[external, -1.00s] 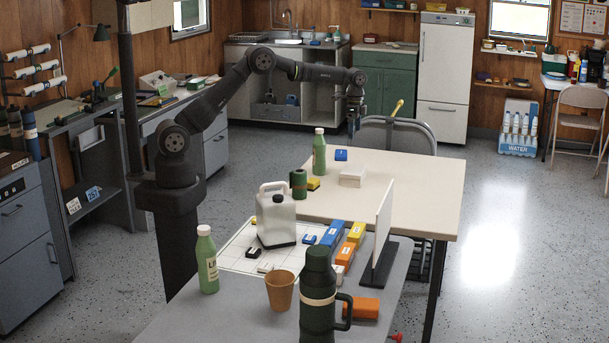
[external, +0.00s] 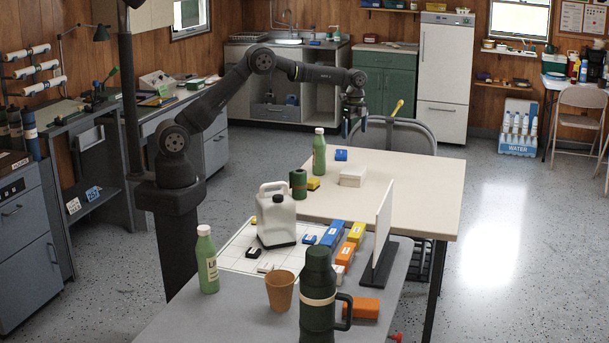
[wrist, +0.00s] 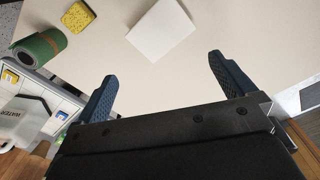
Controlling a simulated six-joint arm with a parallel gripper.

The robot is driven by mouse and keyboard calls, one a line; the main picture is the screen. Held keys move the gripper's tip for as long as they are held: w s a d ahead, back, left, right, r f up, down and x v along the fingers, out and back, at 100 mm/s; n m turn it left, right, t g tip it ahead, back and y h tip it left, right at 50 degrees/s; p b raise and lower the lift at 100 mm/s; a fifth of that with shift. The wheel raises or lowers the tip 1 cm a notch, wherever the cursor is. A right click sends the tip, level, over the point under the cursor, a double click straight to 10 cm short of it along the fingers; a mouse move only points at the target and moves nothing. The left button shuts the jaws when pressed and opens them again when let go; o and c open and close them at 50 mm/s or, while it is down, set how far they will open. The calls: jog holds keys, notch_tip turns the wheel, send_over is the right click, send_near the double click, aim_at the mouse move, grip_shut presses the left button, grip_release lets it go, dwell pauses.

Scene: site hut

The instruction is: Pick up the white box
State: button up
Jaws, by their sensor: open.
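The white box (external: 353,177) lies flat on the cream table, right of the yellow sponge. In the wrist view the white box (wrist: 160,31) shows at the top, ahead of and between my two blue fingers.
A white upright panel (external: 383,226) rises in front. The table's right part (external: 428,180) is clear.

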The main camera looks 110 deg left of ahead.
jog(key=m, duration=1.3)
send_near(353, 169)
jog(key=f, duration=0.5)
jog(key=shift+a+f, duration=0.2)
jog(key=shift+a, duration=0.05)
jog(key=shift+w+d+f, duration=0.1)
jog(key=shift+f, duration=1.25)
jog(key=shift+d+f, duration=0.1)
jog(key=shift+f, duration=1.2)
jog(key=c, duration=1.1)
jog(key=shift+r, duration=0.15)
